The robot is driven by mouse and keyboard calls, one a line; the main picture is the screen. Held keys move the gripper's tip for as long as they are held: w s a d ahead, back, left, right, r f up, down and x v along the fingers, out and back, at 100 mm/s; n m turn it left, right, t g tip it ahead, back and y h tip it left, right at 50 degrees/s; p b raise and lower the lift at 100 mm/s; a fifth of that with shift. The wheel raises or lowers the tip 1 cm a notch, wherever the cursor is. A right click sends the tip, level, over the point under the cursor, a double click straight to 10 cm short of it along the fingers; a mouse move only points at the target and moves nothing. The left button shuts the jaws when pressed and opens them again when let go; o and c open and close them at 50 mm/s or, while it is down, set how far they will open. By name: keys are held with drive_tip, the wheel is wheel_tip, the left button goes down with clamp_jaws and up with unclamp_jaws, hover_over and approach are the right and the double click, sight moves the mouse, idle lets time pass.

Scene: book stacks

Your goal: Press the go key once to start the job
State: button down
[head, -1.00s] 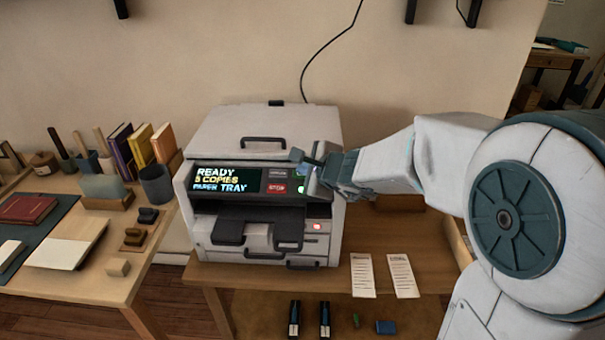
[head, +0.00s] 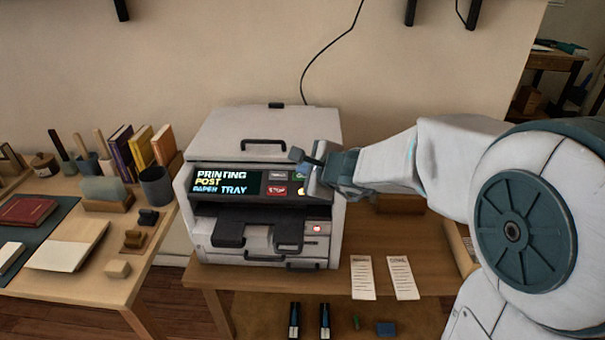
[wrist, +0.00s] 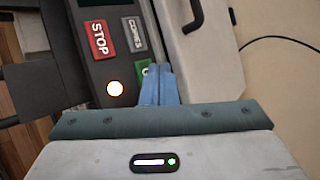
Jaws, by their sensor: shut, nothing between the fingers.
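The copier (head: 255,130) stands on a wooden table. Its display (head: 226,184) reads PRINTING, POST, PAPER TRAY. The panel has a red STOP key (wrist: 99,39), a grey COPIES key (wrist: 132,35) and a green key (wrist: 146,71), which I take as the go key; my fingers hide most of it in the wrist view. My gripper (head: 299,156) is shut and empty at the panel's right side. In the wrist view its blue fingers (wrist: 159,82) lie over the green key's edge; I cannot tell whether they touch it.
A red light (head: 317,228) shows on the copier's lower front. Two printed slips (head: 362,277) lie on the table to its right. A desk with books (head: 28,209) and a dark cup (head: 157,186) stands at left. A cable runs up the wall behind.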

drive_tip(key=r+p, duration=0.1)
drive_tip(key=r, duration=0.1)
drive_tip(key=s+r+p, duration=0.2)
drive_tip(key=r+p, duration=0.1)
drive_tip(key=shift+r, duration=0.3)
idle(0.9)
